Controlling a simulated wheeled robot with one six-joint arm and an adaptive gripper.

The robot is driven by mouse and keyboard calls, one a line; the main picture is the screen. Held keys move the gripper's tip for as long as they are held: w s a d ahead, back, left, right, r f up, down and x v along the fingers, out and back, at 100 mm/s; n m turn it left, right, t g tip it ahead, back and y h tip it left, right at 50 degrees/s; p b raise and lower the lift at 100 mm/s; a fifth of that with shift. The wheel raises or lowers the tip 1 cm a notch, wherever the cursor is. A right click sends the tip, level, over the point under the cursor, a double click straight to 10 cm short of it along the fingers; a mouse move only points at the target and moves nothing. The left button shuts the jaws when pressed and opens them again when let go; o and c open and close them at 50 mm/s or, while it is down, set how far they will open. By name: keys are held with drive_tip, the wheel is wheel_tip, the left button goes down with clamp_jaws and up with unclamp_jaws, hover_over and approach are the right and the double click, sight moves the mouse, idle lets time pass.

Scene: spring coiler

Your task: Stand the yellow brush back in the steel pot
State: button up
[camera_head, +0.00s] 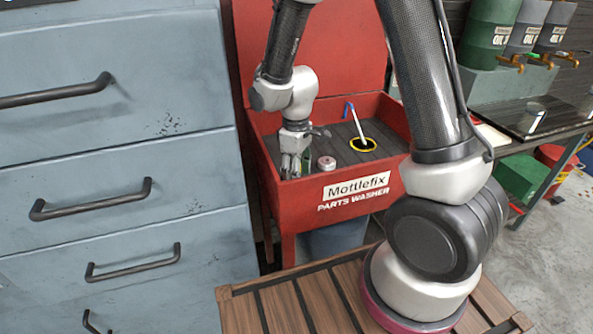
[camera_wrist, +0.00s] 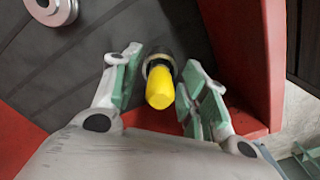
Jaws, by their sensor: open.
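In the wrist view the yellow brush's rounded yellow end (camera_wrist: 160,88) points up toward the camera, between the two fingers of my gripper (camera_wrist: 160,95). The fingers are open, one on each side, with gaps to the yellow end. A small steel-and-dark round rim (camera_wrist: 157,62) shows around or just behind the yellow part; it may be the steel pot, but I cannot tell how the brush sits in it. In the head view my gripper (camera_head: 294,165) points down at the left front of the red washer basin, and hides the brush there.
The red parts washer (camera_head: 340,193) has a dark ribbed floor (camera_wrist: 100,65) and raised walls close to my gripper. A round silver piece (camera_head: 326,163) lies right of the gripper. A yellow-rimmed opening (camera_head: 363,145) with a white-and-blue spout (camera_head: 356,120) is farther right. Blue-grey drawers (camera_head: 110,150) stand left.

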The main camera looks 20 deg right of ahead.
wheel_tip(320, 180, up, 12)
drive_tip(key=s+d+r+m+t, duration=0.2)
drive_tip(key=s+d+r+m, duration=0.2)
drive_tip(key=s+d+r, duration=0.3)
drive_tip(key=s+d+r+m+t, duration=0.2)
drive_tip(key=s+d+r+m, duration=0.3)
drive_tip(key=s, duration=0.7)
wheel_tip(320, 180, up, 2)
drive_tip(key=d, duration=0.3)
